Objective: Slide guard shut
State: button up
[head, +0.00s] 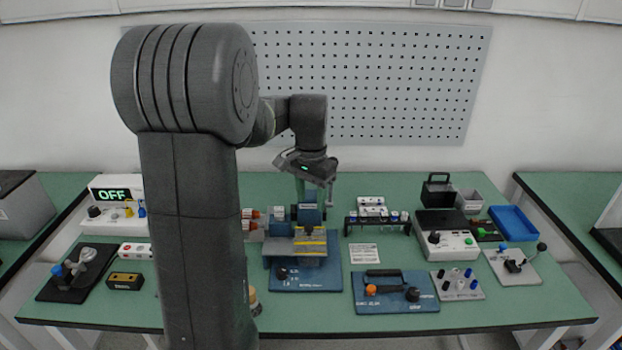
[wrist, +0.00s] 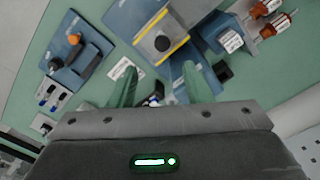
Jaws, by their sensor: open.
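The guard (head: 310,243) is a grey plate with yellow edges and a black knob, on the blue stator test fixture (head: 305,281) at the middle of the bench. In the wrist view the guard (wrist: 163,32) shows at top centre, its dark knob (wrist: 162,43) facing me. My gripper (head: 316,196) is above and behind the guard in the head view, apart from it. In the wrist view my gripper's two fingers (wrist: 160,88) are spread with nothing held between them. I cannot tell from these views how far the guard is shut.
Red-ended stators (head: 250,214) stand left of the fixture, partly behind my arm. A black rack (head: 377,222) stands to the right. A blue panel with handles (head: 396,303) lies front right, near a white label card (head: 364,253). My arm hides part of the left bench.

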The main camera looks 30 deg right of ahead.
notch_tip(320, 180, up, 6)
send_over(305, 227)
jog(key=d, duration=0.1)
jog(key=shift+s+d, duration=0.2)
jog(key=shift+s, duration=0.15)
jog(key=shift+f, duration=0.1)
notch_tip(305, 227, down, 13)
jog(key=shift+f, duration=0.2)
jog(key=shift+w+a+f, duration=0.15)
jog(key=shift+f, duration=0.1)
jog(key=shift+w+a+r, duration=0.1)
jog(key=shift+w+a, duration=0.2)
jog(key=shift+a, duration=0.2)
